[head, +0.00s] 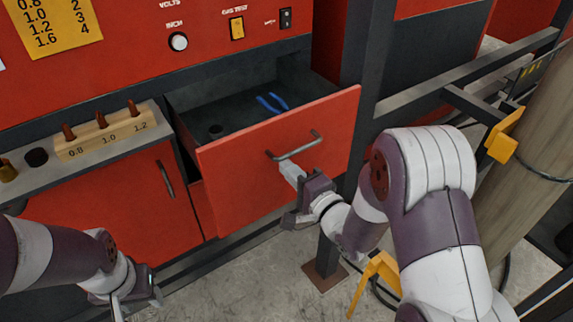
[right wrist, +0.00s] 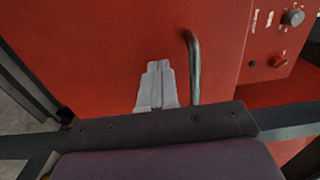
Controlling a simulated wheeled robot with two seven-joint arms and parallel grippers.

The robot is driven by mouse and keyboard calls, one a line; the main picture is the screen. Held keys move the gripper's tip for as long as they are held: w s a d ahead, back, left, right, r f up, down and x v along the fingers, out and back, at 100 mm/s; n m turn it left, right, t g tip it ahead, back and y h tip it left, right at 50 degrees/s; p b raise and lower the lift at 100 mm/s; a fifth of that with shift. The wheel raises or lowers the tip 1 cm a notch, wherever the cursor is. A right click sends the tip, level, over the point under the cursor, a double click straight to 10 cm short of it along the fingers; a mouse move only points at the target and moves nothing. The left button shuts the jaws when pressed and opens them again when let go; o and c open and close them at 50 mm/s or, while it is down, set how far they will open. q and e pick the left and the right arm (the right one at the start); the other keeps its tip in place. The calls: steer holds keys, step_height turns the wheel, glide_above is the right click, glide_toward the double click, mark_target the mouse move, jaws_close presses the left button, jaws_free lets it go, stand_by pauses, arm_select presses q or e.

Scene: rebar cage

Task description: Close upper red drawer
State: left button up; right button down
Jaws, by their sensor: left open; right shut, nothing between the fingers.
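The upper red drawer (head: 278,152) stands pulled out of the red machine in the head view, its front tilted in the picture. A grey bar handle (head: 295,147) is on its front, and it also shows in the right wrist view (right wrist: 194,68). My right gripper (head: 288,171) is shut and empty, its fingertips at the drawer front just below the handle. In the right wrist view its fingers (right wrist: 156,86) lie beside the handle, not around it; whether they touch the front I cannot tell. My left gripper (head: 118,308) is open at the bottom left, away from the drawer, partly cut off.
Blue-handled pliers (head: 271,102) lie inside the drawer. A lower red door (head: 110,205) is left of it, under a ledge with a wooden block (head: 101,134) of tips. A wooden post (head: 528,170) and yellow clamps (head: 505,134) stand at the right.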

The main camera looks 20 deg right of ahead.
arm_select(q)
steer(key=shift+r, duration=0.1)
arm_select(e)
steer(key=shift+x, duration=0.75)
steer(key=b, duration=0.3)
glide_toward(240, 126)
steer(key=w+r, duration=0.1)
steer(key=w+a+r, duration=0.1)
steer(key=shift+w+r, duration=0.15)
steer(key=shift+w, duration=0.25)
steer(key=x, duration=0.6)
steer(key=shift+w+a, duration=0.15)
steer(key=shift+w, duration=0.3)
arm_select(q)
steer(key=f, duration=0.1)
steer(key=w+f, duration=0.1)
steer(key=f, duration=0.1)
steer(key=shift+w+a+f, duration=0.15)
steer(key=shift+w+a, duration=0.15)
arm_select(e)
steer(key=shift+r, duration=0.35)
steer(key=shift+r, duration=0.15)
steer(key=shift+a, duration=0.1)
